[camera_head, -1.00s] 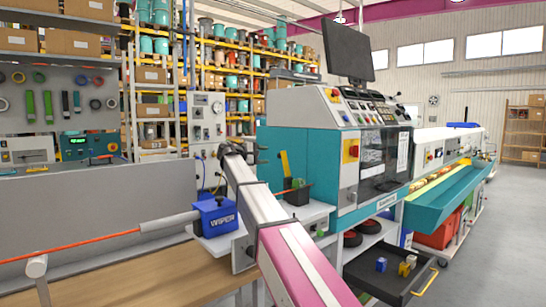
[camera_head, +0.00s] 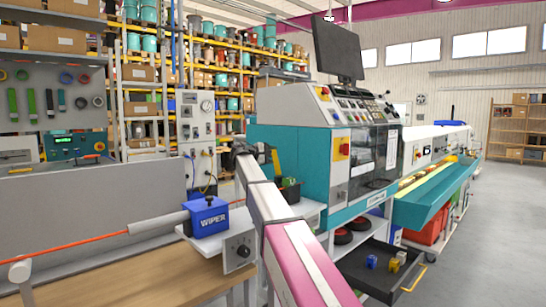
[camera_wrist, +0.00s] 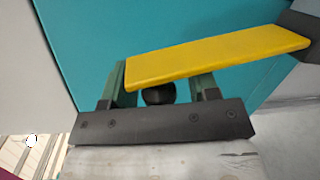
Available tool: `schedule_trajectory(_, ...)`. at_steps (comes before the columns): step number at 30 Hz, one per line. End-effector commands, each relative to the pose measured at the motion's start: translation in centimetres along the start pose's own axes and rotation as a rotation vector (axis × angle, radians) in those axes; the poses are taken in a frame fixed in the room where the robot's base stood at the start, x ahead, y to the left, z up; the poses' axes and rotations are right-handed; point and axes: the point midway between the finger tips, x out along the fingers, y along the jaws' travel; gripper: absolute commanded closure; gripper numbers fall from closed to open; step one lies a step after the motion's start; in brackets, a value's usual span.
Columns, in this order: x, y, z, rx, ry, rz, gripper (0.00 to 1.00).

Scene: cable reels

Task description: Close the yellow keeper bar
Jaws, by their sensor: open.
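The yellow keeper bar (camera_head: 276,165) stands raised and tilted beside the teal machine in the head view, just right of my arm's far end. In the wrist view the bar (camera_wrist: 215,58) fills the upper middle, running from above the left finger to a dark grey bracket at the upper right. My gripper (camera_wrist: 160,82) is open, its two fingers apart with their tips at or behind the bar's lower edge. I cannot tell whether they touch it. A dark round part (camera_wrist: 158,94) shows between the fingers. In the head view my gripper (camera_head: 243,149) is small and partly hidden.
A blue wiper box (camera_head: 208,217) with an orange cable (camera_head: 75,245) is left of my arm. The teal machine (camera_head: 325,150) stands close on the right. A dark bin (camera_head: 291,190) sits by the bar. A black drawer (camera_head: 380,268) is open lower right.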

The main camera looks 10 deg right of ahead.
Motion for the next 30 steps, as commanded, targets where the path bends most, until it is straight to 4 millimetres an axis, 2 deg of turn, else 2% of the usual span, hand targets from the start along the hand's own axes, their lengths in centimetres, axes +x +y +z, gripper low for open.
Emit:
schedule_trajectory(8, 0.1, 0.0, 0.0, 0.000, 0.000, 0.000, 0.45)
schedule_trajectory(9, 0.1, 0.0, 0.0, 0.000, 0.000, 0.000, 0.58)
schedule_trajectory(13, 0.1, 0.0, 0.0, 0.000, 0.000, 0.000, 1.00)
schedule_trajectory(23, 0.1, 0.0, 0.3, 0.028, 0.006, -0.005, 1.00)
schedule_trajectory(30, 0.3, 0.2, 1.7, 0.149, 0.031, -0.023, 1.00)
